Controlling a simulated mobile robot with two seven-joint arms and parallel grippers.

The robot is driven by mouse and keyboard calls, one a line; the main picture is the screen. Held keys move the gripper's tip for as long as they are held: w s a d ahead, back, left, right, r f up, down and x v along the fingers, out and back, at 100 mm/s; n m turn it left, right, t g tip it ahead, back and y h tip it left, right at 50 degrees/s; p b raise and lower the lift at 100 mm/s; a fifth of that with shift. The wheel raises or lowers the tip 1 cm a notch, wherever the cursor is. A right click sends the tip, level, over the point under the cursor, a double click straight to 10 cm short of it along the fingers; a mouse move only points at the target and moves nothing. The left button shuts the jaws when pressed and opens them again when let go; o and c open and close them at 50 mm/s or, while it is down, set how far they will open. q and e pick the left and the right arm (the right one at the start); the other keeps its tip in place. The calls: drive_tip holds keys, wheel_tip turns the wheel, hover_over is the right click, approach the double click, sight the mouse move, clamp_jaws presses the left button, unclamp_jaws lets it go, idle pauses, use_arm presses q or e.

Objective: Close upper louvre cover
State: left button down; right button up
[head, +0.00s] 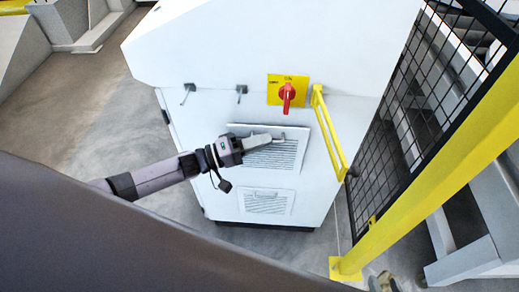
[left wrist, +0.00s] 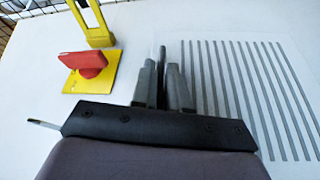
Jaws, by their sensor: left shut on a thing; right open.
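The upper louvre cover (head: 275,157) is a white slatted panel on the front of a white cabinet (head: 210,115). Its slats (left wrist: 265,95) fill the right of the left wrist view. My left gripper (head: 281,137) lies across the cover's upper part. Its fingers (left wrist: 161,85) are shut on a thin bar, which looks like the cover's handle; the fingers mostly hide it. The cover looks close to the cabinet face, but I cannot tell whether it sits fully flush. My right gripper (head: 383,283) shows only partly at the bottom edge, away from the cabinet, and is open.
A red rotary switch (head: 287,92) on a yellow plate sits above the cover. A yellow handle bar (head: 328,130) stands out to its right. A lower louvre (head: 266,202) is below. A mesh fence with a yellow post (head: 440,200) is at right. Floor at left is clear.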

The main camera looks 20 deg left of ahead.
use_arm(q)
drive_tip(key=shift+w+a+r, duration=0.15)
drive_tip(key=shift+w+a, duration=0.05)
drive_tip(key=shift+w, duration=0.4)
drive_tip(key=shift+w+a+r, duration=0.1)
drive_tip(key=shift+r, duration=0.05)
drive_tip(key=c, duration=1.2)
unclamp_jaws()
drive_tip(key=shift+f, duration=0.2)
